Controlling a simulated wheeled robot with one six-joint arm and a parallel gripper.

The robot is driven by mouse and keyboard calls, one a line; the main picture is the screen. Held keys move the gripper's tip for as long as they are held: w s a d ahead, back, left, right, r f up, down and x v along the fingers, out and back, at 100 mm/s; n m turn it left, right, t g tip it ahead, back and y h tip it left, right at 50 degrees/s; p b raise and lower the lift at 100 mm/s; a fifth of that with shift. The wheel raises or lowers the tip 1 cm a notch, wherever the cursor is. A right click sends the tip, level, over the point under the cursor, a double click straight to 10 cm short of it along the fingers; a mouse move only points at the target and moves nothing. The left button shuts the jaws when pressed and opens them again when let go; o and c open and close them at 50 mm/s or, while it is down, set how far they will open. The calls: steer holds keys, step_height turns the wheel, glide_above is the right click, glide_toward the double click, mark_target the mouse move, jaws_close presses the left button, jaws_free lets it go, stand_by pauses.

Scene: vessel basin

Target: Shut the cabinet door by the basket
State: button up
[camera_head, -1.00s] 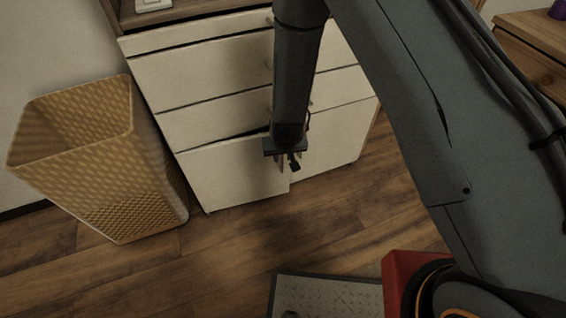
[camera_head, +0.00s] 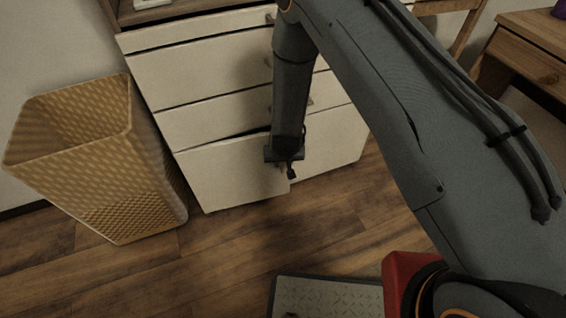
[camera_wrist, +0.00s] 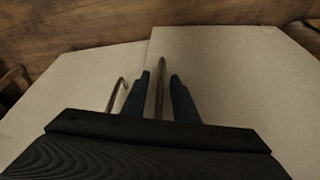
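The cabinet door by the basket (camera_head: 228,174) is the cream lower-left door of the white cabinet. It stands slightly ajar, with a dark gap along its top edge and its right edge standing out from the neighbouring door (camera_head: 335,147). My gripper (camera_head: 285,172) is low in front of the door's right edge. In the wrist view the ajar door is the larger right panel (camera_wrist: 225,80). A thin metal handle (camera_wrist: 160,85) stands between my two fingers, with narrow gaps visible. Contact with the handle cannot be told. The woven yellow basket (camera_head: 105,165) stands left of the door.
Closed-looking drawers (camera_head: 200,75) are above the doors. A second handle (camera_wrist: 117,92) is beside my fingers in the wrist view. The wooden floor (camera_head: 240,245) in front is clear. A wooden table (camera_head: 535,65) stands at the far right.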

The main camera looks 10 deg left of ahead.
steer(key=shift+c, duration=0.4)
jaws_close()
steer(key=shift+w, duration=0.1)
stand_by(0.8)
